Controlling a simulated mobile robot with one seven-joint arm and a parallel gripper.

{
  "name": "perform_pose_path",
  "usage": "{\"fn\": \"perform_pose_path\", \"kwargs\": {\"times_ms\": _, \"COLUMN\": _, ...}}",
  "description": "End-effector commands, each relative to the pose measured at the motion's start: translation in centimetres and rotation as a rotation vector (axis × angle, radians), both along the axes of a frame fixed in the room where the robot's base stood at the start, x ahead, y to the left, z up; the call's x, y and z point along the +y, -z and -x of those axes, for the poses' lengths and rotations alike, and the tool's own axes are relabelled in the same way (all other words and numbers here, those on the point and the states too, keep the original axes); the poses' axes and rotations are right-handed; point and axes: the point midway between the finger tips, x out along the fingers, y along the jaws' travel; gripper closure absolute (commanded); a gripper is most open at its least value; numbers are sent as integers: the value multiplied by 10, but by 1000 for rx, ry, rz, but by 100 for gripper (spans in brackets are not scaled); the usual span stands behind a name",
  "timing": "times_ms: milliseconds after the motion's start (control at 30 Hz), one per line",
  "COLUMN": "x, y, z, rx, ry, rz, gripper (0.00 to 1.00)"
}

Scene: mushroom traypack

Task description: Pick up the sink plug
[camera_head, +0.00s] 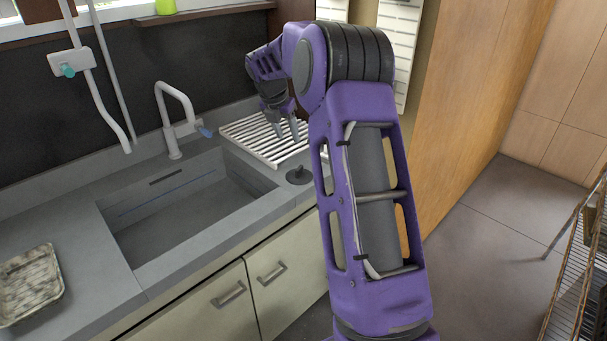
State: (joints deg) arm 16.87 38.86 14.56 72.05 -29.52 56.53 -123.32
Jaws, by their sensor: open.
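The sink plug (299,175) is a dark round disc with a small upright knob. It lies on the grey counter to the right of the sink, near the counter's front edge and beside my purple arm. My gripper (287,134) points down over the white slatted drying rack, behind the plug and a little to its left in the picture. Its fingers are apart with nothing seen between them. The gripper is apart from the plug. The height of the fingertips above the rack is hard to tell.
The white drying rack (248,133) lies behind the plug. The empty sink (190,222) and its white tap (166,124) with a blue tip are to the left. A mottled tray (28,285) sits at the counter's left. A wire shelf (577,285) stands at the far right.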

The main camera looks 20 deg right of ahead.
Motion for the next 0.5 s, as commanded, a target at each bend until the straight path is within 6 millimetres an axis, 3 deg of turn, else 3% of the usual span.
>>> {"fn": "perform_pose_path", "kwargs": {"times_ms": 300, "x": -21, "y": 67, "z": -17, "rx": 0, "ry": 3, "rz": -1, "gripper": 50}}
{"fn": "perform_pose_path", "kwargs": {"times_ms": 500, "x": -29, "y": 93, "z": -24, "rx": -3, "ry": 3, "rz": -1, "gripper": 50}}
